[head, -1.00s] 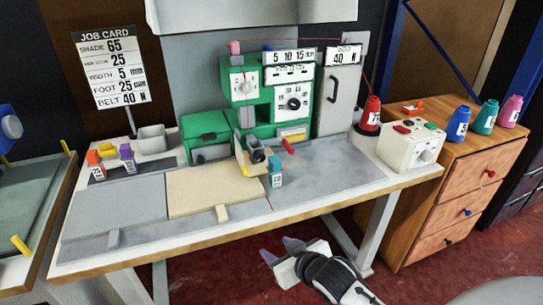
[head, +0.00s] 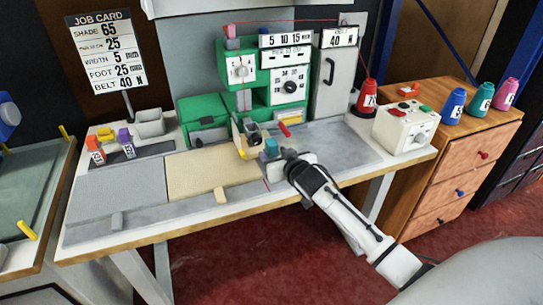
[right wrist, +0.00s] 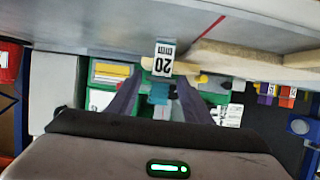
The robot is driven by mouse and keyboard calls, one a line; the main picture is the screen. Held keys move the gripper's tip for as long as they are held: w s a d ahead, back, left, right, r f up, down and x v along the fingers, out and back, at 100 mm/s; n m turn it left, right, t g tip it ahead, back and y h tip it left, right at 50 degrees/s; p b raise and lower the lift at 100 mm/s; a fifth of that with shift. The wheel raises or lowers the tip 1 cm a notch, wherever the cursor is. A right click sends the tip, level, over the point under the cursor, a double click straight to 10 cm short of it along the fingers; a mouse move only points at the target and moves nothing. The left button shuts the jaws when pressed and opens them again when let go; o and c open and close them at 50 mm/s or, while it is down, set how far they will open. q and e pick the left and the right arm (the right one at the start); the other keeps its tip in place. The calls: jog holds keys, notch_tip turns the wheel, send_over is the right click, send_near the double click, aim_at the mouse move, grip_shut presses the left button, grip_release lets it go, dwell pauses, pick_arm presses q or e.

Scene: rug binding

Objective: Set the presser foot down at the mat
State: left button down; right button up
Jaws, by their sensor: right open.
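A teal presser foot (head: 271,146) with a white label stands in front of the green machine, at the right end of the cream rug piece. In the right wrist view its label (right wrist: 164,58) reads 20, upside down. My right gripper (right wrist: 157,88) is open, its fingers on either side of the teal foot; contact cannot be told. In the head view my right gripper (head: 275,159) partly hides the foot. An orange foot (head: 95,149) and a purple foot (head: 126,144) stand on a dark mat (head: 152,153) at the table's left. My left gripper is not in view.
The green machine (head: 205,110) stands behind, with a red-handled lever (head: 284,129) near the foot. The cream rug piece (head: 205,175) lies mid-table. A control box (head: 405,128) and red spool (head: 367,96) stand at right. The job card (head: 103,50) reads foot 25 mm.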

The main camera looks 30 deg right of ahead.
aim_at(274, 154)
jog(key=shift+x, duration=1.6)
jog(key=c, duration=1)
jog(key=shift+c, duration=0.2)
